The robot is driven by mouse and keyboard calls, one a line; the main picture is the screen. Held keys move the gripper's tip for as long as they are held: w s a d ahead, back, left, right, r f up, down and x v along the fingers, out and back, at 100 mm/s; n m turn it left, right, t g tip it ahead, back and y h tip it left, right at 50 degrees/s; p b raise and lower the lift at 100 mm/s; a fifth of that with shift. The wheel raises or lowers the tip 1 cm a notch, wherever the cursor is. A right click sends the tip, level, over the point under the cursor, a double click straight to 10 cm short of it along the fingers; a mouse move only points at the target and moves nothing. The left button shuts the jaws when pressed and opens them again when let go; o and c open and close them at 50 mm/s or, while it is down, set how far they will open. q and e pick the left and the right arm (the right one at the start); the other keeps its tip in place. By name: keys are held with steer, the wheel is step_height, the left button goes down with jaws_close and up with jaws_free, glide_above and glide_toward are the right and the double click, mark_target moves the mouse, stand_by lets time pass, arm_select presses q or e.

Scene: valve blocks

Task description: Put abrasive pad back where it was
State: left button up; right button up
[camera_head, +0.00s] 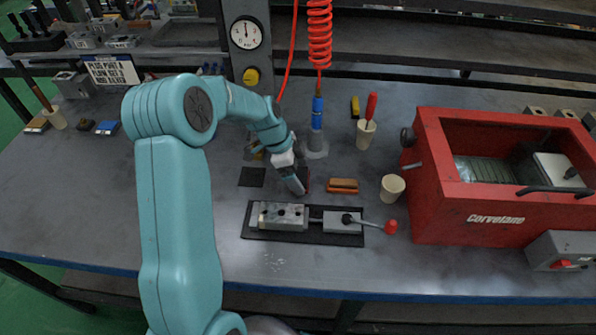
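My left gripper (299,186) points down at the middle of the bench, just behind a grey valve block (281,215). A small dark reddish thing (306,183) shows at its fingertips and may be the abrasive pad. It is mostly hidden, and I cannot tell whether the fingers are closed on it. A flat dark square (252,177) lies on the bench left of the gripper. An orange-brown block (343,185) lies just to its right. My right gripper is not in view.
The valve block sits clamped on a black base plate (345,239) with a red-knobbed lever (390,227). A beige cup (392,187) and a red cabinet (430,200) stand to the right. A red-handled tool in a cup (366,134) stands behind.

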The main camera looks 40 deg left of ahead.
arm_select(q)
steer(key=shift+r, duration=0.15)
steer(key=shift+r+p, duration=0.2)
steer(key=shift+p, duration=0.1)
steer(key=v, duration=1.1)
steer(key=shift+r+b, duration=0.3)
steer(key=shift+r, duration=0.05)
steer(key=shift+s, duration=0.15)
